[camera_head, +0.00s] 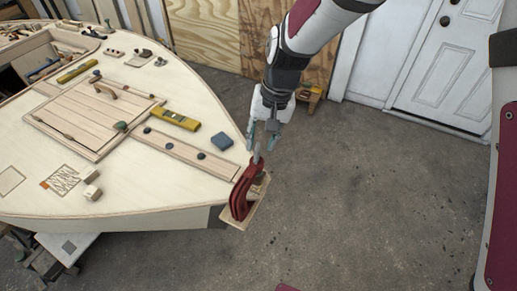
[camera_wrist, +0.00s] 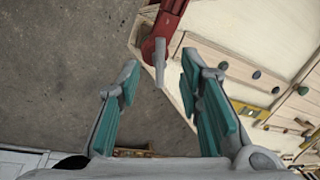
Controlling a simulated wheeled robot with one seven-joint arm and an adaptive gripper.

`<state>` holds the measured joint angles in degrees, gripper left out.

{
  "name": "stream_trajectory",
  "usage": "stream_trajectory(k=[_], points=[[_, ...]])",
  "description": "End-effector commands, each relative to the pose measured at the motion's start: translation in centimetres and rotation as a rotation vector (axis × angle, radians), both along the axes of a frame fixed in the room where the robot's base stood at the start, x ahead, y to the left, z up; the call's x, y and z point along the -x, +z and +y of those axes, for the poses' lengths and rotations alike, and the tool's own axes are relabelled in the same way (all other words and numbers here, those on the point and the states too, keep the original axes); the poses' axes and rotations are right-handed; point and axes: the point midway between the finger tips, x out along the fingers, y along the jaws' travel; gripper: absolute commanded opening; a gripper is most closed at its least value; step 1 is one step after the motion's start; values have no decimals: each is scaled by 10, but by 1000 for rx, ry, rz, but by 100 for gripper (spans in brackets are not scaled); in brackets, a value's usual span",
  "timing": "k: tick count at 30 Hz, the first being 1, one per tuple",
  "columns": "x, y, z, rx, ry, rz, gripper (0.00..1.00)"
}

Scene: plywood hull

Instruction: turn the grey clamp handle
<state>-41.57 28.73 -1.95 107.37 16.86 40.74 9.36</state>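A red clamp (camera_head: 241,192) sits at the pointed end of the plywood hull, on a small wooden piece. Its short grey handle (camera_head: 257,152) sticks up from its top. My gripper (camera_head: 262,138) is just above the handle, fingers pointing down. In the wrist view, the grey handle (camera_wrist: 160,62) lies beyond and between the teal-padded fingertips of my gripper (camera_wrist: 157,80), hanging from the red clamp (camera_wrist: 166,22). The fingers are wide apart with nothing held. Contact with the handle cannot be made out.
The hull deck (camera_head: 190,188) carries a blue block (camera_head: 222,140), a yellow level (camera_head: 176,119), a hatch (camera_head: 92,115) and several dark knobs. The concrete floor (camera_head: 370,200) right of the clamp is clear. A white door (camera_head: 450,70) stands behind.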

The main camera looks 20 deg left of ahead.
Motion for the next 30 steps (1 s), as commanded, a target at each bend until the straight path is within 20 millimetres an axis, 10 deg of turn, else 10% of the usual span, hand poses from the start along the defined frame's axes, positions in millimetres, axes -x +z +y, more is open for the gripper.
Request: stream_trajectory(k=[9,30], points=[[-3,51,-9,-1,-1,-3,33],[-6,70,-23,-5,-11,-14,33]])
